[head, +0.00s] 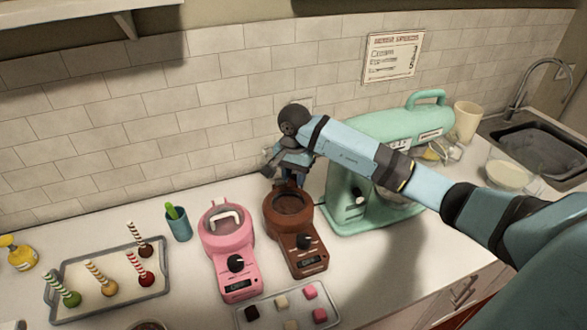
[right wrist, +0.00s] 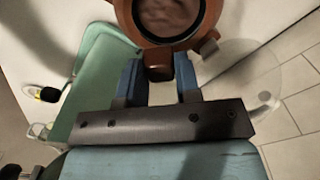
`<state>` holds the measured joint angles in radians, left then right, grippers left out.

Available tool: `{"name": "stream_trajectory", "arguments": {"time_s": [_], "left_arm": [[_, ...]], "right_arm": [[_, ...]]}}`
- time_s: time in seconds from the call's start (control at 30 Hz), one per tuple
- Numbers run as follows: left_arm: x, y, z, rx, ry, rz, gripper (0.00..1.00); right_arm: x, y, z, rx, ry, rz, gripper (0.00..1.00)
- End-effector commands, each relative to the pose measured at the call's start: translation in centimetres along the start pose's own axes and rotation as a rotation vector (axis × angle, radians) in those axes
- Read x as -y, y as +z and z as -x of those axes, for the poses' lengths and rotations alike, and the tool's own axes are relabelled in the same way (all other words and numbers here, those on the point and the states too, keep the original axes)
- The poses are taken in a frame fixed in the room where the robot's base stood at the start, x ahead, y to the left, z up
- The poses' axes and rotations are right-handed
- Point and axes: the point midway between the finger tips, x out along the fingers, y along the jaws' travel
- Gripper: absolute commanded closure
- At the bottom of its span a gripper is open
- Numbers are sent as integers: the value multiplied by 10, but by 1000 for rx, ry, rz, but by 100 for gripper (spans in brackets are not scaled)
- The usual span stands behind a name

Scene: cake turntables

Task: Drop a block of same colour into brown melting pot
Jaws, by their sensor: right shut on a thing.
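The brown melting pot (head: 291,203) stands on the counter with its round basin open. In the right wrist view its rim and brown filling show (right wrist: 172,15). My right gripper (head: 288,183) is over the far edge of the pot, fingers pointing down. In the right wrist view its blue fingers (right wrist: 158,80) are shut on a small brown thing (right wrist: 158,70) at the rim. I cannot tell whether this is a block or part of the pot. A tray (head: 270,320) at the front holds dark brown, cream and pink blocks. My left gripper is out of view.
A pink melting pot (head: 228,240) stands just left of the brown one. A green mixer (head: 350,200) is close on the right. A teal cup (head: 178,224) and a tray of cake pops (head: 95,285) are at the left. The tiled wall (head: 150,120) is behind.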

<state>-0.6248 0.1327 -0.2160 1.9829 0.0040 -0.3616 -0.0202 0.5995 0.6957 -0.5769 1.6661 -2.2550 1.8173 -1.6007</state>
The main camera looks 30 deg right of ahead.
Motion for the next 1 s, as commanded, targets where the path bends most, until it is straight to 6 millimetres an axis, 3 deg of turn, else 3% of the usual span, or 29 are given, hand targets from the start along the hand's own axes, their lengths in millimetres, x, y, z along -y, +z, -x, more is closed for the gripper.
{"name": "stream_trajectory", "arguments": {"time_s": [0.13, 0.47, 0.5, 0.63, 1.0], "left_arm": [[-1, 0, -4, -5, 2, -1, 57], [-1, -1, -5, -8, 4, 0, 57], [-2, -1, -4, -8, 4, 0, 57], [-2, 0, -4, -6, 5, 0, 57], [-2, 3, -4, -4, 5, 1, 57]], "right_arm": [[0, 0, -12, 1, 0, 1, 92], [0, 0, -14, -1, -1, 1, 92], [0, 0, -14, -1, -1, 1, 67], [0, 0, -14, -1, 0, 1, 40], [0, -1, -8, -2, -1, 1, 40]]}}
